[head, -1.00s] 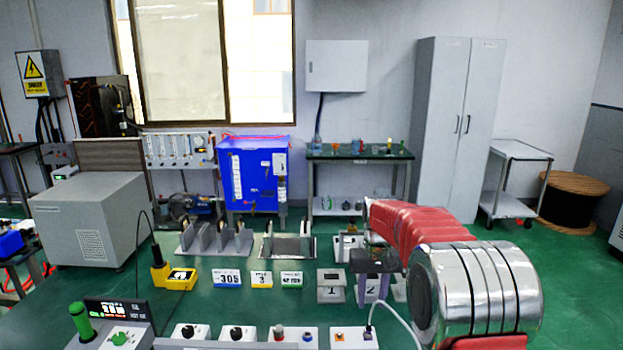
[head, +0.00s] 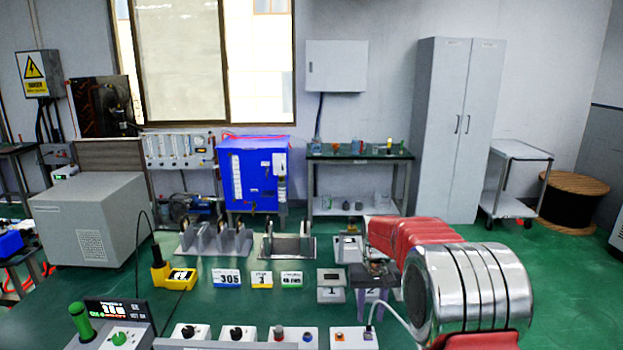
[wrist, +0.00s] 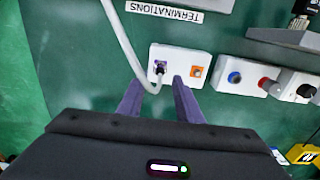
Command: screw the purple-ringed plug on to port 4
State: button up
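A plug (wrist: 159,70) with a purple ring and a pale cable stands on a white box (wrist: 187,58), at its left, beside an orange port (wrist: 196,72). In the head view the same white box (head: 345,344) is at the bottom edge, and the cable (head: 391,315) rises from it. My gripper (wrist: 157,85) is open and empty; its two purple-grey fingers point at the box, with the plug between and ahead of the tips. I can make out no number 4.
More white boxes with knobs (head: 290,335) stand to the left along the front. A "TERMINATIONS" label (wrist: 164,11) lies above the plug's box in the wrist view.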

aim_at(369, 324)
jog(key=shift+f, duration=2.3)
grip_shut()
jog(key=shift+r, duration=0.15)
jog(key=shift+r, duration=0.75)
jog(key=shift+r, duration=0.65)
jog(key=shift+r, duration=0.75)
jog(key=shift+r, duration=0.7)
